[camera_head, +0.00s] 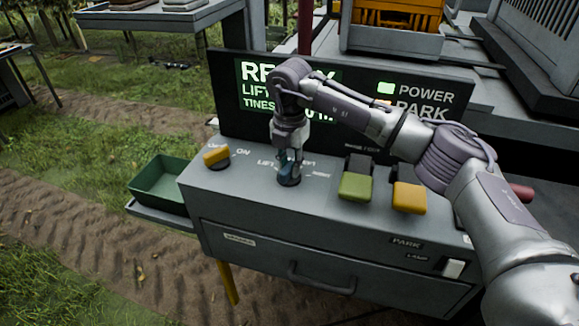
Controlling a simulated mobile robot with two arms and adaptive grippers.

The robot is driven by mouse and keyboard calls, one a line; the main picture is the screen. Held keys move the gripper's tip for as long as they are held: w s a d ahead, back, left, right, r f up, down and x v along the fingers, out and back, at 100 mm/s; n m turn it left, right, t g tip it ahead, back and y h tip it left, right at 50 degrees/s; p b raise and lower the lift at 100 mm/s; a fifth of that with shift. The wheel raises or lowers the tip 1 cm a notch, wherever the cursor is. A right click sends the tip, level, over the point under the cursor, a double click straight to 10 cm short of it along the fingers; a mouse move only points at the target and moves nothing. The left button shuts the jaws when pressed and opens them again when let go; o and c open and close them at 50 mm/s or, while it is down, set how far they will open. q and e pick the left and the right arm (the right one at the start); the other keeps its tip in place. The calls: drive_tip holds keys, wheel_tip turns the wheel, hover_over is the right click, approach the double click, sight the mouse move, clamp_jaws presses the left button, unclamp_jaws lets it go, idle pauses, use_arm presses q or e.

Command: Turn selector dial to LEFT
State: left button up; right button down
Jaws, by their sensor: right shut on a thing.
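The selector dial (289,180) is a dark round knob on the top of the grey control console (235,200). My right gripper (289,170) points down over it and is shut on it. The fingers hide most of the dial, so I cannot tell which way it points. The lettering around it is partly covered by the gripper. My left gripper does not show.
A yellow switch (216,156) marked ON is left of the dial. A green lever (355,186) and a yellow lever (409,198) stand to its right. A lit display panel (225,110) rises behind. A green tray (160,184) is at the left.

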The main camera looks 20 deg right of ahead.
sight(290, 164)
drive_tip(key=shift+s+f+m, duration=0.1)
drive_tip(key=shift+f+m, duration=0.05)
drive_tip(key=shift+m, duration=0.45)
drive_tip(key=c, duration=1)
unclamp_jaws()
drive_tip(key=shift+c, duration=0.2)
drive_tip(key=shift+r, duration=0.2)
drive_tip(key=shift+r, duration=0.35)
wheel_tip(290, 164, up, 11)
